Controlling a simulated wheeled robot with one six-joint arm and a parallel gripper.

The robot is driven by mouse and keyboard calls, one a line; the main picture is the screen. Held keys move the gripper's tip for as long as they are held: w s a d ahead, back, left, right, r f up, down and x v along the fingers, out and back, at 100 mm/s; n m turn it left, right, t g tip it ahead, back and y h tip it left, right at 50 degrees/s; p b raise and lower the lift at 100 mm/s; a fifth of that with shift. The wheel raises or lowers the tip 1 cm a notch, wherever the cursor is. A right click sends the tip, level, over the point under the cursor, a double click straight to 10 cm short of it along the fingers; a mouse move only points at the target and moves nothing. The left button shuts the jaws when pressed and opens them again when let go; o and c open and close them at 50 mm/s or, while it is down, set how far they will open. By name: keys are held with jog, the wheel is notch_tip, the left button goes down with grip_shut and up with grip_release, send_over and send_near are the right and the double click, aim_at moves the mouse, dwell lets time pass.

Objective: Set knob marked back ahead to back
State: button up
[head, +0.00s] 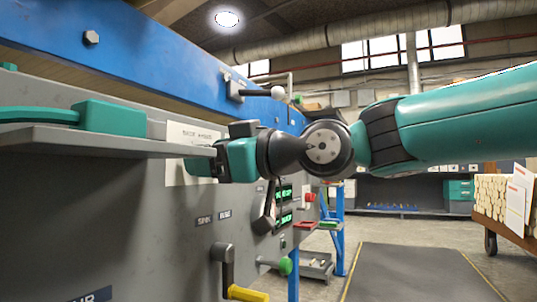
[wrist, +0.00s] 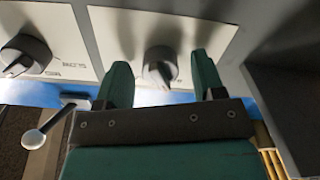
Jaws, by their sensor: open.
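In the wrist view, a dark grey round knob (wrist: 160,66) with a pointer bar sits on a white plate (wrist: 210,25). My gripper (wrist: 158,72) is open, with one teal finger on each side of this knob in the picture. I cannot tell whether the fingers touch it. No marking around it is readable. A second dark knob (wrist: 26,54) on another white plate lies to the left, with lettering too unclear to read. In the head view my gripper (head: 205,162) is at a white labelled plate (head: 190,135) on the grey panel, and hides the knob there.
A grey shelf (head: 100,143) with a teal handle (head: 110,117) juts out left of my gripper. Below are a dark lever (head: 265,210), green displays (head: 284,205) and a yellow-handled crank (head: 245,293). In the wrist view a ball-ended lever (wrist: 35,138) is at lower left.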

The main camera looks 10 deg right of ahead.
jog(key=p+v, duration=0.8)
jog(key=v, duration=0.9)
jog(key=shift+p, duration=0.35)
jog(key=shift+s+d, duration=0.15)
jog(key=s+f+m+g+h+p, duration=0.25)
jog(key=s+g+h+p, duration=0.3)
jog(key=p, duration=0.35)
jog(key=s+f+m+g+h+p, duration=0.2)
jog(key=s+m+g+h+p, duration=0.3)
jog(key=p, duration=0.3)
notch_tip(320, 180, up, 37)
jog(key=p, duration=3.6)
jog(key=shift+s+a+f+p, duration=0.25)
jog(key=shift+s+p, duration=0.15)
jog(key=shift+s, duration=0.1)
jog(key=shift+n+g+y, duration=0.25)
jog(key=shift+c, duration=0.3)
